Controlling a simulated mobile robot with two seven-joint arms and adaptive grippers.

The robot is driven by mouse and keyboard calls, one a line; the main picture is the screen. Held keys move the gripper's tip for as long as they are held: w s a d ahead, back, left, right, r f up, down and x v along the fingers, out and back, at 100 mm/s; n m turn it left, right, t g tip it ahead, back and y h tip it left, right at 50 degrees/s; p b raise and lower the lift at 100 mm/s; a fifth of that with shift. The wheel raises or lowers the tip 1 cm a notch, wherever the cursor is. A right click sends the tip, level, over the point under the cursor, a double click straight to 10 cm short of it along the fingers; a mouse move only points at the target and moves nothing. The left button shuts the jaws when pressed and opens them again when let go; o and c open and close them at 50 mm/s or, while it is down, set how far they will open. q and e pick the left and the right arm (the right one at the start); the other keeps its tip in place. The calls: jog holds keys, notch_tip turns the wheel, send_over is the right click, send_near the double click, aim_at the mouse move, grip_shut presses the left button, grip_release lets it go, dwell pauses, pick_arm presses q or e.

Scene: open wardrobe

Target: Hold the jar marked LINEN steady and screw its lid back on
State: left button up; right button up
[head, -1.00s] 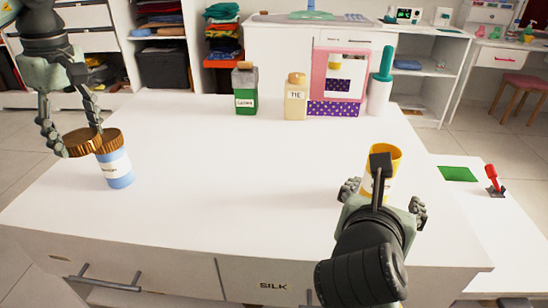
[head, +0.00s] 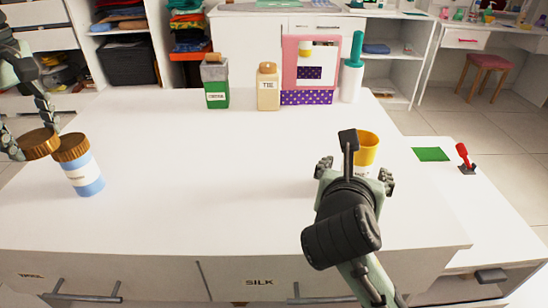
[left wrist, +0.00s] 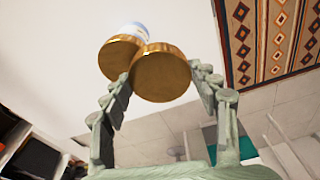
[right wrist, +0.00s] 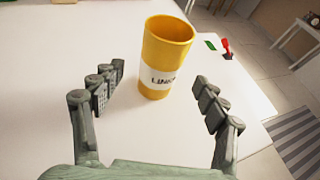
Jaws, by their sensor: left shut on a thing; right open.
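The jar marked LINEN is yellow with a white label and stands upright, its top open, at the right of the white table in the head view (head: 367,147) and in the right wrist view (right wrist: 166,50). My right gripper (right wrist: 157,92) is open, its fingers on either side of the jar's near side with gaps; in the head view the hand hides the jar's lower part. My left gripper (left wrist: 160,80) is shut on a copper-coloured lid (left wrist: 160,76), also in the head view (head: 38,144). The lid is close beside a blue jar; whether they touch is unclear.
The blue jar (head: 84,179) with its own copper lid (head: 70,148) stands at the table's left. The table's middle is clear.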

aim_at(357, 167)
jog(key=shift+x, duration=1.05)
jog(key=x, duration=0.5)
jog(key=shift+d+f, duration=0.1)
jog(key=shift+f, duration=0.2)
jog(key=shift+c, duration=0.4)
jog(key=c, duration=1.2)
